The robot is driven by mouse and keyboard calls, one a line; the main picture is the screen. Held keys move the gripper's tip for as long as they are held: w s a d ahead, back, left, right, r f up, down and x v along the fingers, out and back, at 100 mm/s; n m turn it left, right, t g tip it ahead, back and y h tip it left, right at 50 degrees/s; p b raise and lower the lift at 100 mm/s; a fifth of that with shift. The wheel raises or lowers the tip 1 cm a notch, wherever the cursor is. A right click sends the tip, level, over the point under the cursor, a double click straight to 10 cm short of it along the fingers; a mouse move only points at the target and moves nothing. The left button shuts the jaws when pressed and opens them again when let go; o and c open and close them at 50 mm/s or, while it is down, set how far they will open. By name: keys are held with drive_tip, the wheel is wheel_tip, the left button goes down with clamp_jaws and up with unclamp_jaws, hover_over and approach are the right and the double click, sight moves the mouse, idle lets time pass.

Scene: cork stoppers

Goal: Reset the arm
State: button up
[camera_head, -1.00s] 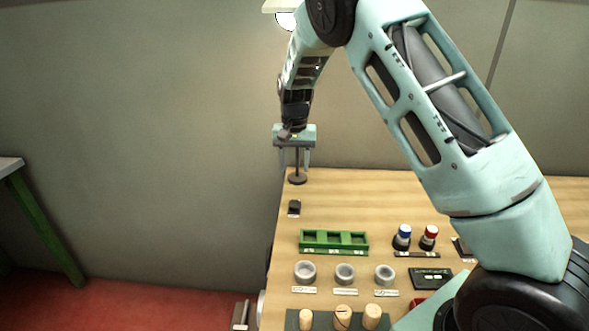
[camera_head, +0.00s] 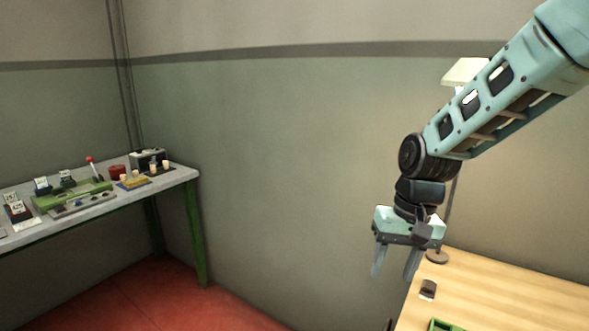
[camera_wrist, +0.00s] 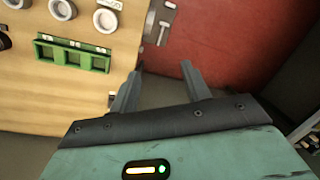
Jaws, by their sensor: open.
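My gripper (camera_head: 394,264) hangs pointing down from my arm near the left edge of the wooden table (camera_head: 500,294) in the head view. Its two fingers are apart with nothing between them. In the wrist view my gripper (camera_wrist: 158,84) is also open and empty, with the table edge and the red floor beyond the fingertips. A green tray (camera_wrist: 72,56) with compartments lies on the table there, with round grey cups (camera_wrist: 62,9) beside it. Only a corner of the green tray (camera_head: 444,325) shows in the head view.
A lamp (camera_head: 466,72) stands on the table behind my arm. A small dark block (camera_head: 428,289) lies near the table's left edge. A second table (camera_head: 110,208) with several items stands at the far left. Open red floor (camera_head: 140,295) lies between the tables.

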drive_tip(key=s+a+n, duration=0.2)
drive_tip(key=s+n, duration=0.2)
drive_tip(key=s, duration=0.7)
drive_tip(key=s+a+r+n+h, duration=0.1)
drive_tip(key=s+n, duration=0.3)
drive_tip(key=s, duration=0.8)
drive_tip(key=shift+a+r, duration=0.15)
drive_tip(key=shift+a, duration=0.5)
